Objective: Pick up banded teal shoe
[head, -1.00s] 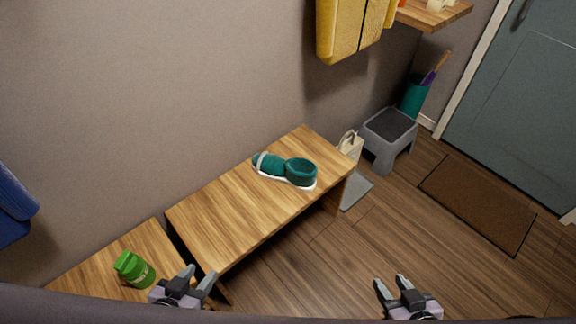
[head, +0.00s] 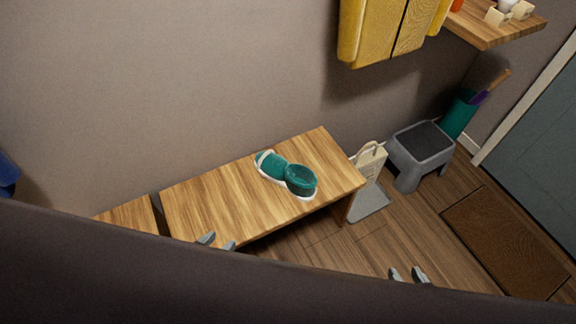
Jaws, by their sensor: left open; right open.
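The teal shoe (head: 270,166) lies on the wooden bench (head: 215,195), toward its right end. It has a pale band across it and a white sole, and its round opening faces up at the right. My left gripper (head: 217,244) is open and empty at the bench's front edge, left of and nearer than the shoe. My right gripper (head: 410,276) is open and empty over the floor, right of the bench. Only the fingertips of both grippers show; a dark edge hides the rest.
A second wooden surface (head: 128,215) adjoins the bench's left end across a narrow gap. Brown floor (head: 385,235) is clear in front.

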